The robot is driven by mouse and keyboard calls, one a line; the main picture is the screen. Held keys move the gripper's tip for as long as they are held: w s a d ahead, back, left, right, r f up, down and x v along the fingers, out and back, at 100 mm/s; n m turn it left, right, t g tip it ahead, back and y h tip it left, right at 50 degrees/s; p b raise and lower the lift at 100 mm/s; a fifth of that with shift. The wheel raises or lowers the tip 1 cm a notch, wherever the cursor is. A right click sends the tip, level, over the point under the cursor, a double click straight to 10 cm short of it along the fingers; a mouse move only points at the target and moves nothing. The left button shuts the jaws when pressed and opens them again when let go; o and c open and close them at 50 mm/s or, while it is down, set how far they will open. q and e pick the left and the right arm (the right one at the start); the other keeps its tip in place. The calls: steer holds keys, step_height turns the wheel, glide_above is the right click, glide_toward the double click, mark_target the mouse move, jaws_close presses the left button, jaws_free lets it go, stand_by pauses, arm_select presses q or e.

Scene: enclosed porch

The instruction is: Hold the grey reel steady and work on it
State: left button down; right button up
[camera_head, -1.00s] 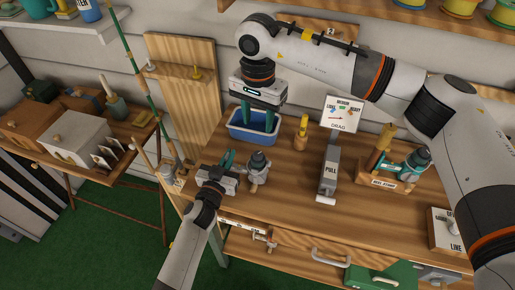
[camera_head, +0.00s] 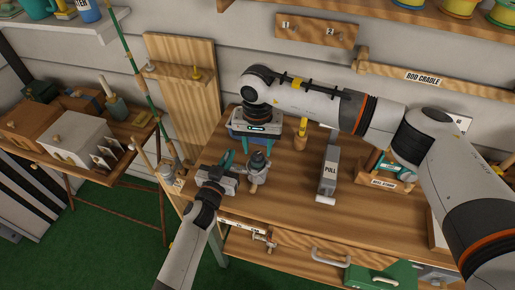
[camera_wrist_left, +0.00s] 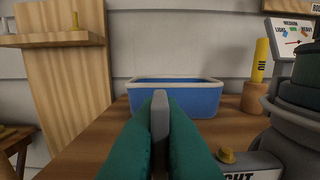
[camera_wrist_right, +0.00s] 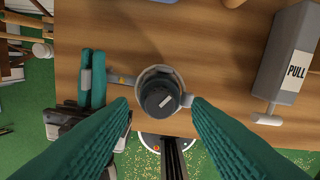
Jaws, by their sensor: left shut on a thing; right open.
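The grey reel (camera_head: 258,172) stands on the workbench near its front left edge. In the right wrist view, I look down on the reel's dark round knob (camera_wrist_right: 160,101), which has a white line. My left gripper (camera_head: 229,158) is beside the reel on its left, shut on a thin grey bar (camera_wrist_left: 160,115) that appears to be part of the reel. My right gripper (camera_head: 258,142) is open and empty, pointing down above the reel. Its fingertips (camera_wrist_right: 160,101) lie on either side of the knob in the right wrist view, apart from it.
A blue tub (camera_wrist_left: 185,97) stands behind the reel. A wooden stand (camera_head: 390,178) is farther right. Bare bench lies between reel and lever.

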steer(key=shift+f, duration=0.85)
steer(key=shift+c, duration=0.6)
jaws_close()
steer(key=shift+m, duration=0.3)
